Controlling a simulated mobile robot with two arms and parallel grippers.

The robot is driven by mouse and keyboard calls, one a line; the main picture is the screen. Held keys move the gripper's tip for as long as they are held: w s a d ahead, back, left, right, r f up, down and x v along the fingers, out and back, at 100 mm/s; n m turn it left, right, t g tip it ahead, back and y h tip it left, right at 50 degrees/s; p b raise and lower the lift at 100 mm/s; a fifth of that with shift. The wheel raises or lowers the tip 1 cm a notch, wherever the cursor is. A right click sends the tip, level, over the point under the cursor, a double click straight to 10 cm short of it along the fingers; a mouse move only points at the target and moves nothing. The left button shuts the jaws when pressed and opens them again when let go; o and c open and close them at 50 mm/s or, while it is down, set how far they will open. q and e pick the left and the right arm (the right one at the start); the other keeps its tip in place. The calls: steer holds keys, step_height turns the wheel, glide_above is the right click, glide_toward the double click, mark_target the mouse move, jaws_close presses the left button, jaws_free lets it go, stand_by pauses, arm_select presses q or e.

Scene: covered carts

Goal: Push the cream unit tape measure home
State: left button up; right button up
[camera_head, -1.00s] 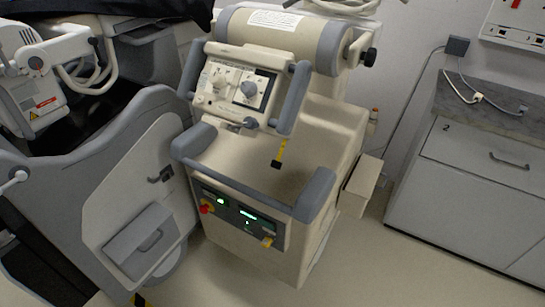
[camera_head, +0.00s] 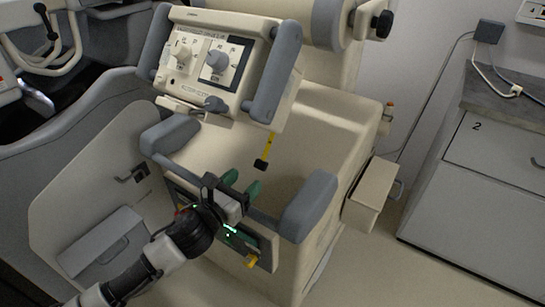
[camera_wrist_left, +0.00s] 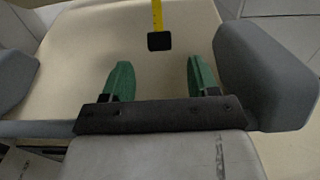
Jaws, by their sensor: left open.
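The cream unit (camera_head: 320,135) stands in the middle of the head view. Its tape measure shows as a yellow strip (camera_head: 269,146) with a black end block (camera_head: 261,165), reaching out from below the control panel over the cream top. In the left wrist view the black end block (camera_wrist_left: 159,41) is beyond and between the fingertips, apart from them. My left gripper (camera_head: 243,184) is open and empty, its green fingers (camera_wrist_left: 160,75) over the unit's front edge. The tape's case is hidden. My right gripper is not in view.
A grey handle bar (camera_head: 308,207) runs around the unit's front edge, close to my left gripper. The control panel (camera_head: 210,62) overhangs behind the tape. A cream side box (camera_head: 371,192) juts out at the right. Grey cabinets (camera_head: 480,190) stand farther right.

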mark_target(259, 165)
arm_select(q)
steer(key=shift+w+d+r, duration=0.2)
steer(key=shift+w+d, duration=0.05)
steer(key=shift+w, duration=0.15)
steer(key=x, duration=0.7)
steer(key=shift+b, duration=0.4)
steer(key=shift+w+d, duration=0.4)
steer(key=shift+w, duration=0.15)
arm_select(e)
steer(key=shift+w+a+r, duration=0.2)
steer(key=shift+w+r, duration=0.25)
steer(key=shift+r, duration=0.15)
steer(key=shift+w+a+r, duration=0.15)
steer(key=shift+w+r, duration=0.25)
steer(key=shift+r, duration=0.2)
arm_select(q)
steer(key=shift+c, duration=0.4)
jaws_close()
